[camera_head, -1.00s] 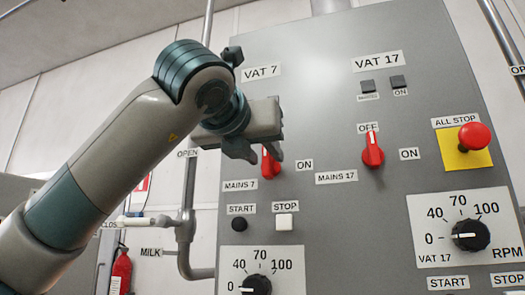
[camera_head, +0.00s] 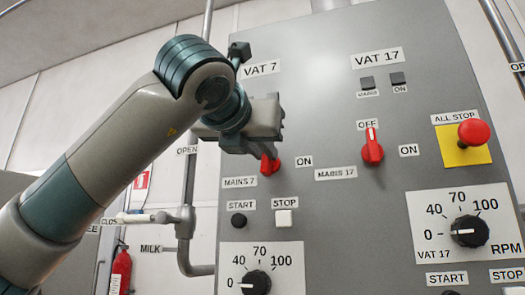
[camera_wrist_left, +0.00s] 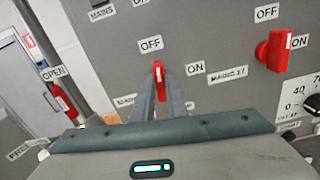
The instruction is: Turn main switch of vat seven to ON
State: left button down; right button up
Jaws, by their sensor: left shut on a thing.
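The red main switch of vat seven (camera_head: 269,165) sits on the grey panel under the VAT 7 sign, between the MAINS 7 and ON labels. In the left wrist view the switch (camera_wrist_left: 158,70) points up toward its OFF label (camera_wrist_left: 150,44), with the ON label (camera_wrist_left: 195,68) to its right. My left gripper (camera_head: 266,155) is shut on the switch; its fingers (camera_wrist_left: 160,88) reach it from below in the wrist view. The gripper hides the upper part of the switch in the head view. My right gripper is in no view.
The similar red MAINS 17 switch (camera_head: 372,148) is to the right, pointing toward OFF. A red ALL STOP button (camera_head: 474,132) is farther right. START (camera_head: 238,221) and STOP (camera_head: 284,218) buttons and a dial (camera_head: 256,283) are below. Pipes (camera_head: 187,215) stand left of the panel.

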pick_arm(q)
jog(key=m, duration=1.1)
jog(key=d+f+m, duration=0.1)
jog(key=m, duration=0.4)
jog(key=shift+s+m, duration=0.15)
jog(key=shift+m, duration=0.15)
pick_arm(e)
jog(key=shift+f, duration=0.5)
pick_arm(q)
jog(key=shift+f, duration=0.1)
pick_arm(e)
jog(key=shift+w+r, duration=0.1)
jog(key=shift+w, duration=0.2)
